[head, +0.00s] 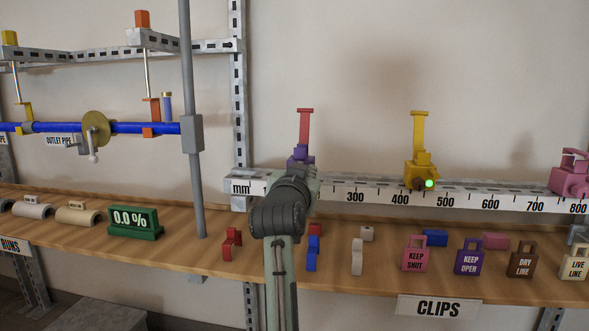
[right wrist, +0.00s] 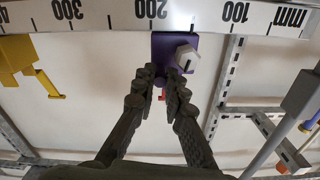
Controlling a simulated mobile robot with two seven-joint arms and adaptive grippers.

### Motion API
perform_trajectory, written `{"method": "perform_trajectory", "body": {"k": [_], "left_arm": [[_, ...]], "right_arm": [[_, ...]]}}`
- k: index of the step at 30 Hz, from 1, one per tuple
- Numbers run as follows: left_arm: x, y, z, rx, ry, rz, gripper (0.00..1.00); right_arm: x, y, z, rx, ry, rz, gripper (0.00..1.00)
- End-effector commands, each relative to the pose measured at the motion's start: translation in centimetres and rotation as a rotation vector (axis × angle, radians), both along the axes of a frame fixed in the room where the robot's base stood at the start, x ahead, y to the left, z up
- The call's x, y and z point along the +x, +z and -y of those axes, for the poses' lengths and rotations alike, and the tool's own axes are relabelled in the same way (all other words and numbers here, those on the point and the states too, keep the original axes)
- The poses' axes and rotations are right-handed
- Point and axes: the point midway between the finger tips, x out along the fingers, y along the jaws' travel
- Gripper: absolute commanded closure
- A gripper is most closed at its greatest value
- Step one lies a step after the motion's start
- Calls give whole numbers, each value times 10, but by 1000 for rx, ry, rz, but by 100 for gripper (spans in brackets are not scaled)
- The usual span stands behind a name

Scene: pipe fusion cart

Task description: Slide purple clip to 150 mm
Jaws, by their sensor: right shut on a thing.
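The purple clip (head: 299,153) sits on the mm rail (head: 380,193) near its left end, partly hidden behind my right gripper (head: 300,170). A red upright piece (head: 305,125) stands above it. In the right wrist view, which is upside down, the purple clip (right wrist: 172,46) lies between the 200 and 100 labels, nearer 200. A pale knob (right wrist: 187,58) shows on its face. My right gripper (right wrist: 169,75) is shut on the clip's lower part in that view. My left gripper is not in view.
A yellow clip (head: 420,174) with a green light sits past 400 on the rail, and a pink clip (head: 570,176) near 800. Labelled tags and small loose clips lie on the wooden shelf (head: 340,280) below. A grey post (head: 188,100) stands left of the rail.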

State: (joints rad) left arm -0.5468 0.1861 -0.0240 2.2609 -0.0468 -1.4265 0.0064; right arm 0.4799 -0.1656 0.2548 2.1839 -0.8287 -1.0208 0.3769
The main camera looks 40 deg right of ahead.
Motion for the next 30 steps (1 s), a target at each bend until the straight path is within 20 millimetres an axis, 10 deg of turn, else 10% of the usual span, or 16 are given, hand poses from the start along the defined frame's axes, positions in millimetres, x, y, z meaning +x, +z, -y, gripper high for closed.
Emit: {"method": "perform_trajectory", "body": {"k": [4,10,20,30], "left_arm": [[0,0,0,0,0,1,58],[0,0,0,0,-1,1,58],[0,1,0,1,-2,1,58],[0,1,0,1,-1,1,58]], "right_arm": [[0,-1,0,1,-1,-1,100],[0,-1,0,1,-1,-1,68],[1,4,0,0,0,1,68],[1,64,0,0,-1,5,68]]}}
